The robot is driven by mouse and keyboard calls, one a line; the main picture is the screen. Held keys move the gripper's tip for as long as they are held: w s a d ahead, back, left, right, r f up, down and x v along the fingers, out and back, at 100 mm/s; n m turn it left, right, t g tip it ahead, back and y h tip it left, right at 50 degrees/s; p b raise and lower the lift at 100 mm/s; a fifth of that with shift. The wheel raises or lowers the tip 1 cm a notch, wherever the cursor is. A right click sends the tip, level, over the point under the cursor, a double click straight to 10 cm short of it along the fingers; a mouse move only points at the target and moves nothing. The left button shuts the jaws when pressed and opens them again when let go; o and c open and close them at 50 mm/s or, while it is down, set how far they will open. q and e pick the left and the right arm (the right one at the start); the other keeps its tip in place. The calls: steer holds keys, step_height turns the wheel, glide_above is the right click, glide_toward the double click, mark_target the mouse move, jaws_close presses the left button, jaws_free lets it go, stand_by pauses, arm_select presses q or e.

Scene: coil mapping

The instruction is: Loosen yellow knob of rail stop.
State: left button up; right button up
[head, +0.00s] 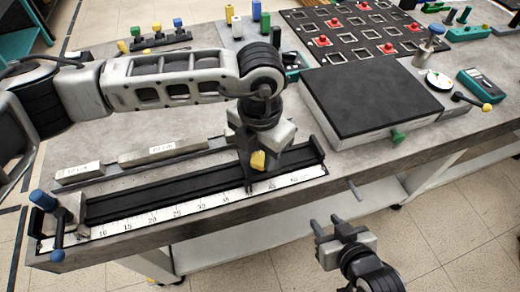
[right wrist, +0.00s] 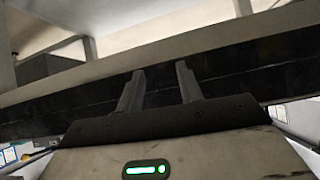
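The yellow knob (head: 258,160) shows in the head view near the right end of the black rail (head: 160,198), which has a white ruler strip (head: 150,219) along its front. The body of the rail stop is mostly hidden by my left gripper. My left gripper (head: 250,172) is pointed down over the rail, right at the knob; its fingers cannot be made out clearly, nor whether they touch it. My right gripper (head: 328,230) is in front of the table edge, away from the rail. Its fingers are apart and empty, as the right wrist view (right wrist: 160,88) also shows.
A blue-topped clamp (head: 42,200) stands at the rail's left end. Labelled grey blocks (head: 160,150) lie behind the rail. A black-topped box (head: 370,95) with a green knob (head: 398,137) is to the right. A rod (head: 355,188) sticks out from the table front.

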arm_select(q)
steer(key=shift+f+n+b, duration=0.1)
steer(key=shift+n+b, duration=0.2)
steer(key=shift+b, duration=0.05)
arm_select(e)
steer(key=shift+f, duration=0.25)
arm_select(q)
steer(key=shift+n+b, duration=0.5)
steer(key=shift+n, duration=0.1)
steer(key=shift+n+b, duration=0.75)
steer(key=shift+n, duration=0.25)
steer(key=shift+n+b, duration=0.5)
steer(key=shift+n, duration=0.7)
arm_select(e)
steer(key=shift+w+a+f, duration=0.15)
steer(key=shift+a+f, duration=0.3)
steer(key=shift+f, duration=0.2)
steer(key=shift+a, duration=0.1)
arm_select(q)
steer(key=o, duration=1)
